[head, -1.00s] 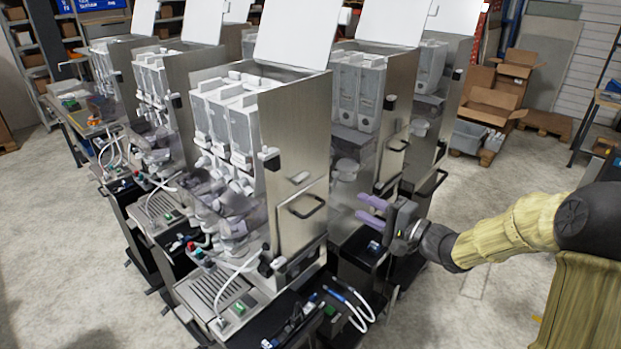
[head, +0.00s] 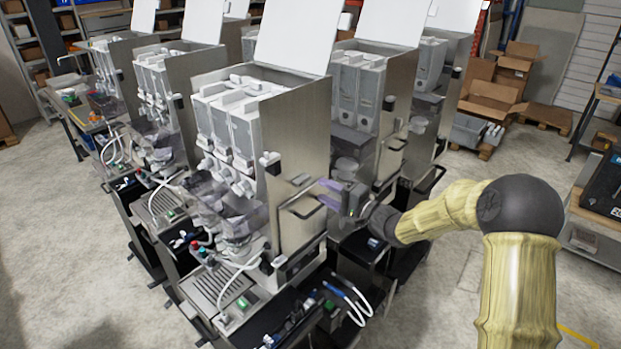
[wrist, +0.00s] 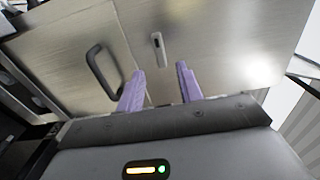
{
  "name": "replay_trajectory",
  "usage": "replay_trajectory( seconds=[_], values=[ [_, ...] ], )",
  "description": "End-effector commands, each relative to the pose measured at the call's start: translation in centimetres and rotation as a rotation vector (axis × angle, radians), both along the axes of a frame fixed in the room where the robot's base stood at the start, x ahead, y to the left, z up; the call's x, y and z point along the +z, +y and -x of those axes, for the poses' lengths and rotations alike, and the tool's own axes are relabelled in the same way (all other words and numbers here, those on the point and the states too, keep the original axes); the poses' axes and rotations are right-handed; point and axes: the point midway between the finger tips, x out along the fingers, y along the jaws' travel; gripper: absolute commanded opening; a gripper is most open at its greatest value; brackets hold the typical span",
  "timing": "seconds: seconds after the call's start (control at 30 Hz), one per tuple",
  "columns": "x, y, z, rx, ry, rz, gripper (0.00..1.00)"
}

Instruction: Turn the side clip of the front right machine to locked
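The front right machine (head: 302,130) stands at the middle of the head view, its bare metal side panel facing my arm. The side clip is a small pale bar (head: 300,179) on that panel, just above the lower door's edge. In the wrist view the clip (wrist: 158,50) lies beside the panel seam, with its long side running roughly up and down the picture. My gripper (head: 326,194) has purple fingers pointing at the panel.
A black door handle (wrist: 102,70) sits left of the clip in the wrist view, close to the left finger. Hoses and connectors (head: 345,300) lie on the black tray at the machine's foot. Another machine (head: 375,90) stands close behind.

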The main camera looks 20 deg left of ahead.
Motion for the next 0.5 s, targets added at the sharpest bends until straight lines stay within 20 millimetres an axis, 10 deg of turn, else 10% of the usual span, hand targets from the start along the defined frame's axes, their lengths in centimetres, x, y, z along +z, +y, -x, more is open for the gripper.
replay_trajectory(
  seconds=[0.5],
  values=[
    [0.0, 5.5, -2.3, 0.0, 0.0, 0.001, 0.36]
  ],
)
